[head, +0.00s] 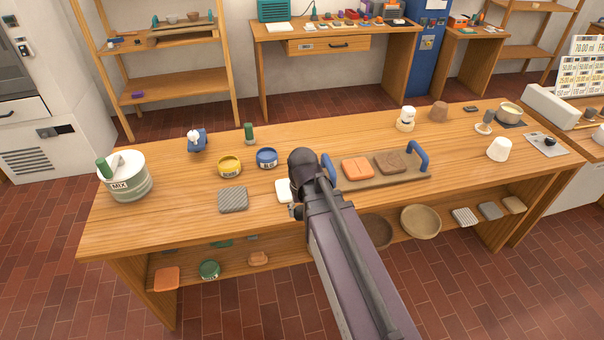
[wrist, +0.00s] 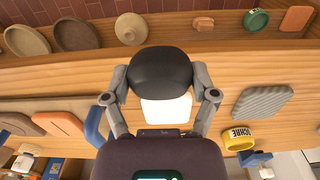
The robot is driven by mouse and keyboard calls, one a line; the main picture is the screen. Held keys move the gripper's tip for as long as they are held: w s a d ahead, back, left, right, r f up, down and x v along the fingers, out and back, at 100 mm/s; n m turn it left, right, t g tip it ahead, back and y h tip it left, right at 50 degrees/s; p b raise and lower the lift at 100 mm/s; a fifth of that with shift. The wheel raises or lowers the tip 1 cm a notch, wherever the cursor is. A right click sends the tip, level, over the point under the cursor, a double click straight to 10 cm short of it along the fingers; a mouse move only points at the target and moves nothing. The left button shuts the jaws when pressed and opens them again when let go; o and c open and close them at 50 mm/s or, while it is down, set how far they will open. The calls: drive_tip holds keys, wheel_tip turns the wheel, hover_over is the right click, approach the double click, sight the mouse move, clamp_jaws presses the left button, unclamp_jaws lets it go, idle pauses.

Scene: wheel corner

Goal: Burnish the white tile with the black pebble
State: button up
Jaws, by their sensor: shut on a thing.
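My gripper (head: 305,184) is shut on the black pebble (head: 302,160), a dark, smooth, rounded stone at the end of my arm. In the wrist view the fingers (wrist: 161,80) grip the pebble (wrist: 160,66) from both sides. The white tile (head: 283,191) lies on the workbench just left of my gripper, its right part hidden by it. In the wrist view the tile (wrist: 166,110) shows just below the pebble, partly covered by it. I cannot tell whether pebble and tile touch.
A grey ribbed tile (head: 233,199), yellow tin (head: 230,167) and blue tin (head: 266,158) stand left. A mixing bucket (head: 128,178) is at the far left. Bare wood lies front left.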

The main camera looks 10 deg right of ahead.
drive_tip(key=w+d, duration=0.1)
drive_tip(key=w, duration=0.3)
drive_tip(key=w+r+p, duration=0.1)
drive_tip(key=w, duration=0.3)
drive_tip(key=w+d+r+p, duration=0.1)
drive_tip(key=w, duration=0.3)
drive_tip(key=shift+w+d+r, duration=0.15)
drive_tip(key=shift+w+d, duration=0.05)
drive_tip(key=shift+d, duration=0.15)
drive_tip(key=shift+f+b, duration=2.45)
drive_tip(key=shift+f+b, duration=0.6)
drive_tip(key=shift+b, duration=0.05)
drive_tip(key=shift+w+r, duration=0.15)
drive_tip(key=shift+w, duration=1.2)
drive_tip(key=shift+w, duration=0.1)
